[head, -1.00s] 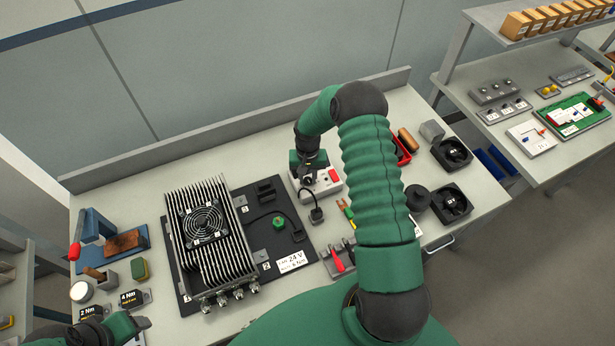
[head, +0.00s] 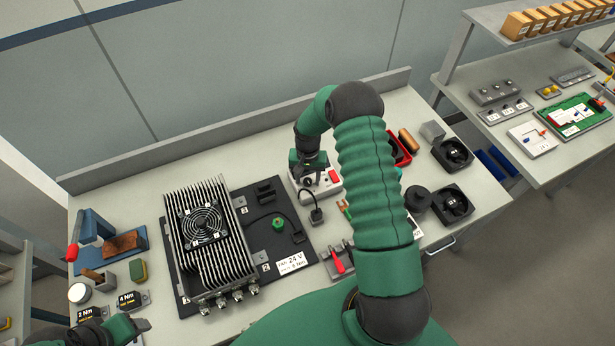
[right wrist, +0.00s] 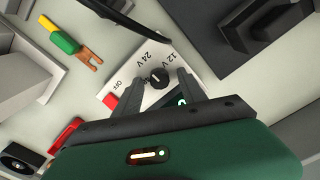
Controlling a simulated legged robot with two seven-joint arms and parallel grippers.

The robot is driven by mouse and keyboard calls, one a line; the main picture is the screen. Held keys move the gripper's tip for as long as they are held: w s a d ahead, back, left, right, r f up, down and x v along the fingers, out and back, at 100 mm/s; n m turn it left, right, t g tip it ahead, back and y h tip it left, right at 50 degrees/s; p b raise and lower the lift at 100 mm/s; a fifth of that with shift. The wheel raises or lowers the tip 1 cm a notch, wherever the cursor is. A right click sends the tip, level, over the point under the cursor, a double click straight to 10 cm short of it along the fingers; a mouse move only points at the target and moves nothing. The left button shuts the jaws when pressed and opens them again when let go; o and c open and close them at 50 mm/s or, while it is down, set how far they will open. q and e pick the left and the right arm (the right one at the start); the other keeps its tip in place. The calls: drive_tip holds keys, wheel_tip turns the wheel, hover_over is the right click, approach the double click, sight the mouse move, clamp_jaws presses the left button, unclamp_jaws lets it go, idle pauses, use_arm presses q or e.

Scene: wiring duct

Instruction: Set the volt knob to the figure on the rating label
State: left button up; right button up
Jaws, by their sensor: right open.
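The volt knob (right wrist: 158,78) is a round black knob on a white supply box (head: 330,186). In the right wrist view its panel carries the marks OFF, 24V and 12V; I cannot tell surely which one the knob points at. My right gripper (right wrist: 161,74) is open, its two dark fingers on either side of the knob; contact cannot be made out. In the head view the right gripper (head: 308,172) is over the box. The rating label (head: 291,262) on the dark board reads 24 V. My left gripper (head: 138,325) is at the lower left, its jaws unclear.
A finned heatsink with a fan (head: 207,235) stands on the dark board (head: 262,214), left of the box. A black cable plug (head: 316,215) lies at the box's front. A red-handled tool (head: 338,265) and a red tray (head: 402,150) are nearby.

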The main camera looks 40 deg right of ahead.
sight(308, 179)
wheel_tip(308, 179, up, 17)
drive_tip(key=b, duration=0.3)
drive_tip(key=shift+f, duration=0.15)
drive_tip(key=shift+d, duration=0.1)
drive_tip(key=s+a+f+n+t+b, duration=0.1)
drive_tip(key=s+a+f+n+b, duration=0.1)
drive_tip(key=s+a+n, duration=0.2)
drive_tip(key=s+a+f+n+t+b, duration=0.1)
drive_tip(key=s+a+n, duration=0.4)
drive_tip(key=s+a, duration=0.5)
drive_tip(key=a+f+b, duration=0.1)
drive_tip(key=a, duration=0.7)
drive_tip(key=shift+f+n+t+b, duration=0.25)
drive_tip(key=shift+n+t+b, duration=0.05)
drive_tip(key=shift+d, duration=0.1)
